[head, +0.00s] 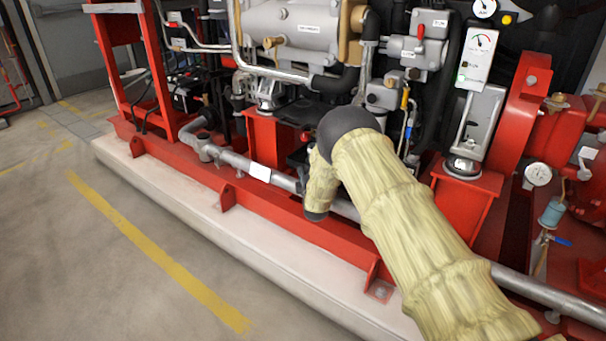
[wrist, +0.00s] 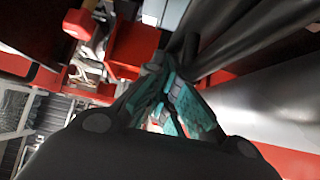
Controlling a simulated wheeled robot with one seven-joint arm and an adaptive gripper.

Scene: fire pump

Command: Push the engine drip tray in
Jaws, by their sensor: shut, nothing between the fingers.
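My gripper (wrist: 168,112) shows in the wrist view with its teal-padded fingers together and nothing between them. In the head view my sleeved arm bends down in front of the engine, and its fingers cannot be made out there. I cannot pick out the engine drip tray with certainty in either view. The space low under the engine (head: 292,25) is partly hidden by my arm, the pipe and the red frame. I cannot tell whether my fingers touch anything.
A grey pipe (head: 235,162) runs along the red base frame (head: 262,205), close to my arm. Red engine mounts (head: 466,205) stand at the right. A pale plinth (head: 190,205) edges the machine. The floor (head: 75,265) at the left is clear.

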